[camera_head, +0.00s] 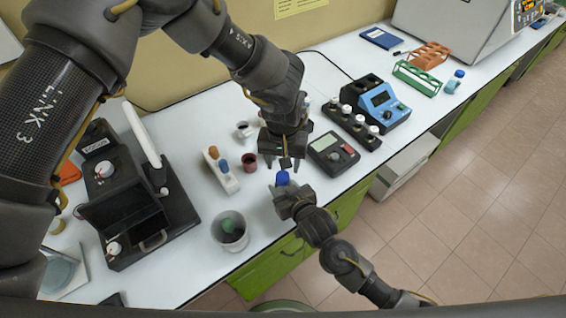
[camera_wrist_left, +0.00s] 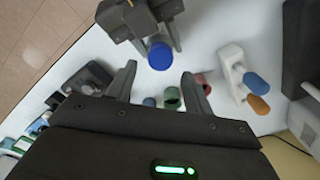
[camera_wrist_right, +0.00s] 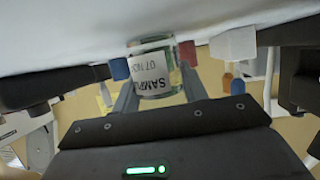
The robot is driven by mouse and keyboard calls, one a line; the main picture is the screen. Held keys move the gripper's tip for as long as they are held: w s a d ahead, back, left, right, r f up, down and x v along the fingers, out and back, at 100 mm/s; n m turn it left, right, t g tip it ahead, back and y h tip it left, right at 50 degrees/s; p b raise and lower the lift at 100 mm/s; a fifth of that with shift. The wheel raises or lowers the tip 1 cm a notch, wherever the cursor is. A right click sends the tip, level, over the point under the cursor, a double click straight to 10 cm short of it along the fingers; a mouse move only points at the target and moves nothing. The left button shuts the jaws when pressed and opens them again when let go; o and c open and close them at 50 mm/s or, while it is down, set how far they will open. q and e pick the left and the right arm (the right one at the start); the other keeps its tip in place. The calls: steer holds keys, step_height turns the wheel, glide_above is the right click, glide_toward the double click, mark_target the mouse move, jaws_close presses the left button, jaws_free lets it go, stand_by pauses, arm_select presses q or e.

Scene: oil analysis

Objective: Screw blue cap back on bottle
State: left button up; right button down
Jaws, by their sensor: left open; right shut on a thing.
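The blue cap (camera_head: 283,178) sits on top of the bottle held at the table's front edge. In the left wrist view the blue cap (camera_wrist_left: 160,56) lies between and beyond the fingers. My right gripper (camera_head: 287,192) is shut on the bottle. In the right wrist view the clear, greenish bottle (camera_wrist_right: 155,70) bears a white "SAMPLE" label between the fingers (camera_wrist_right: 158,90). My left gripper (camera_head: 284,164) is open, its fingers (camera_wrist_left: 158,85) apart from the cap. How tightly the cap sits cannot be seen.
A white holder (camera_head: 222,174) with coloured caps and a dark red cup (camera_head: 249,162) stand left of the grippers. A grey bin (camera_head: 231,230) stands at the front. A handheld meter (camera_head: 333,154) lies right. A black case-like device (camera_head: 125,205) fills the left side.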

arm_select(q)
steer(key=shift+s+f, duration=0.15)
steer(key=shift+f, duration=0.1)
steer(key=r+m, duration=0.1)
steer(key=m, duration=1.1)
steer(key=r+m, duration=0.1)
steer(key=m, duration=1)
steer(key=d+r+m, duration=0.1)
steer(key=m, duration=1.1)
steer(key=shift+s+r+m+h, duration=0.1)
steer(key=shift+r+m+h, duration=0.15)
steer(key=shift+m+h, duration=0.05)
steer(key=n, duration=0.3)
steer(key=a+n, duration=0.1)
steer(key=n, duration=0.1)
steer(key=shift+w+n, duration=0.2)
steer(key=shift+n, duration=0.2)
steer(key=n, duration=0.3)
